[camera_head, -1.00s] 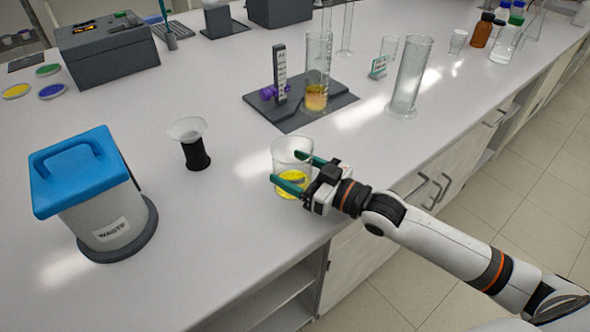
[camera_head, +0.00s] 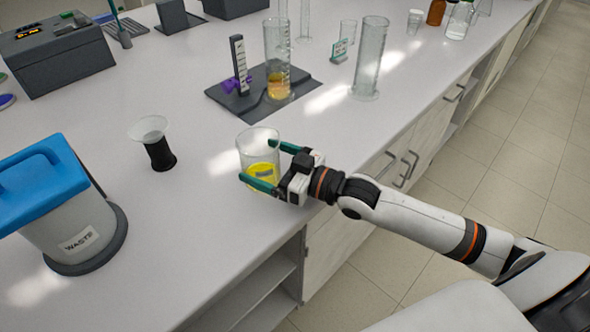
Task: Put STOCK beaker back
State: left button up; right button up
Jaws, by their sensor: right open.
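A clear glass beaker (camera_head: 258,147) with yellow liquid or a yellow label low in it stands upright on the white bench (camera_head: 190,222) near its front edge. I cannot read any STOCK marking on it. My right gripper (camera_head: 257,164) is open, with its green fingers on either side of the beaker; whether they touch the glass I cannot tell. The gripper hides part of the beaker's lower right side. My left gripper is not in view.
A blue-lidded waste bin (camera_head: 60,225) stands at left, with a black-based funnel (camera_head: 160,155) beside it. Behind the beaker, a dark mat (camera_head: 240,100) carries a cylinder with amber liquid (camera_head: 278,60). An empty tall cylinder (camera_head: 369,60) stands to its right.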

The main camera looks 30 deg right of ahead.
jog(key=v, duration=1.1)
dwell(0.5)
